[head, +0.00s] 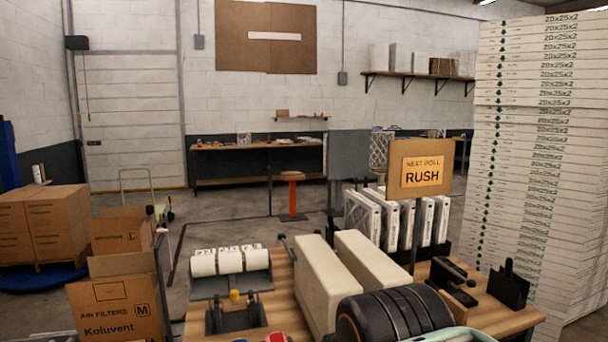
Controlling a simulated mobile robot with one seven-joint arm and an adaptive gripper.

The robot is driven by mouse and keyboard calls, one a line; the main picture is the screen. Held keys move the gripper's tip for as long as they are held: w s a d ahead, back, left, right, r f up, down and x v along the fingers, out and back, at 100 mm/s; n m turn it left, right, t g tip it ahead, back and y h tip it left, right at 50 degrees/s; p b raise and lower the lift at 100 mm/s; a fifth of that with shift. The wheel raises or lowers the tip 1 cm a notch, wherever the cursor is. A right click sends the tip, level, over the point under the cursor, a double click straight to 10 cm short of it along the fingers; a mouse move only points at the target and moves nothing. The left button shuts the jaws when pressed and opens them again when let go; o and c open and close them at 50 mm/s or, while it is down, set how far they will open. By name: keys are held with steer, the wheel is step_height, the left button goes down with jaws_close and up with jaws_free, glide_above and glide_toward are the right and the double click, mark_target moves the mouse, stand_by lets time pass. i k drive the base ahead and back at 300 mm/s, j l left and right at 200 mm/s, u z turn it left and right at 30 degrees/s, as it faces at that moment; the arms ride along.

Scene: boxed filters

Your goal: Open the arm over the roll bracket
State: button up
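On the left of the wooden workbench (285,297) is a dark bracket (236,319) with two short uprights and a small yellow knob (234,296) between them. It looks like the roll bracket, but I cannot make out its arm or tell whether that is open or shut. Behind it, several white label rolls (229,261) stand side by side in a grey holder (231,283). My gripper is not in view. A black ribbed part at the bottom centre looks like my own arm and hides some of the bench.
Two cream housings (314,281) stand mid-bench. A RUSH sign (422,170) rises behind them. A black device (453,277) and a black holder (509,288) sit right. Tall stacked filter boxes (533,150) line the right; cartons (118,305) stand left. Red and blue items (276,338) show at the bottom edge.

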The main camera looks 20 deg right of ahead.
mark_target(234, 298)
steer(key=i+j+z, duration=0.25)
steer(key=j, duration=0.25)
steer(key=j+z, duration=0.25)
steer(key=j, duration=0.25)
steer(key=i+l+u, duration=0.5)
steer(key=i+l, duration=0.2)
steer(key=j, duration=0.25)
